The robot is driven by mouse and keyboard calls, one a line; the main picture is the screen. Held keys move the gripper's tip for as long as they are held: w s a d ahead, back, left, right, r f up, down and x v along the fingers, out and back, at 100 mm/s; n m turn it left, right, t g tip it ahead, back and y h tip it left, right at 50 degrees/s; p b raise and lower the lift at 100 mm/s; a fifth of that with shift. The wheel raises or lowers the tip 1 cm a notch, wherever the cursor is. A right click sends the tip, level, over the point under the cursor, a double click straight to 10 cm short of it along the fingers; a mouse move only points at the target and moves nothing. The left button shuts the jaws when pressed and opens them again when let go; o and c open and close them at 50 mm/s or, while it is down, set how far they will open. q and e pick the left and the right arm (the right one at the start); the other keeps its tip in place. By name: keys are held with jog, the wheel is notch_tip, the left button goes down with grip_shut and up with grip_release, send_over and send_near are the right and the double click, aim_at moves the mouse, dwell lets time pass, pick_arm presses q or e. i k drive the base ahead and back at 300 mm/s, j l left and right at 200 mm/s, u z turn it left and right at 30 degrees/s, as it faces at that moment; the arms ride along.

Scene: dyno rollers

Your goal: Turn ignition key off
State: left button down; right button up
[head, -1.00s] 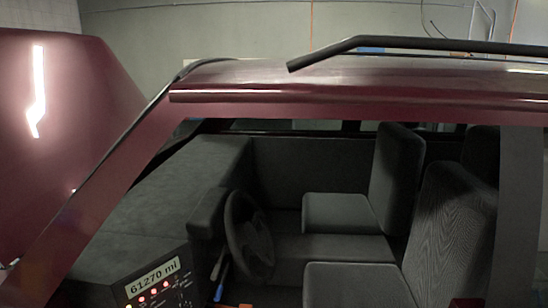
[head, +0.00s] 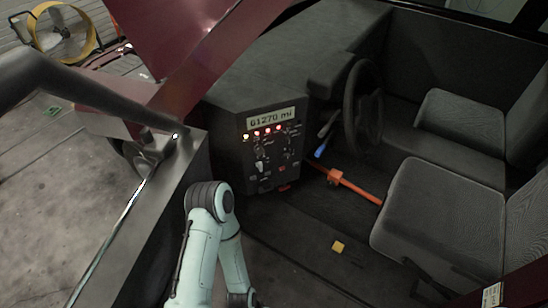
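A dark dash panel (head: 262,185) faces me inside the open side of the vehicle, left of the steering wheel (head: 363,108). Its display (head: 271,117) reads 61270 mi, with a row of lit yellow and red lamps (head: 268,131) below. Small switches and a pale knob-like part (head: 259,166) sit lower on the panel. They are too small for me to tell which, if any, is the ignition key or how it is turned. One of my pale teal arms rises from the bottom and bends in front of the panel. Neither gripper is in view.
A blue-tipped lever (head: 320,152) and an orange bar (head: 350,185) are right of the panel. A small yellow block (head: 338,246) lies on the vehicle floor. Grey seats (head: 440,212) fill the right. The door frame (head: 160,215) borders the left. A yellow fan (head: 62,35) stands outside.

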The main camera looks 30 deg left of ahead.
aim_at(258, 148)
jog(key=i+l+u, duration=0.1)
jog(key=u, duration=0.3)
jog(key=i+l+u, duration=0.1)
jog(key=u, duration=0.3)
jog(key=k+l, duration=0.05)
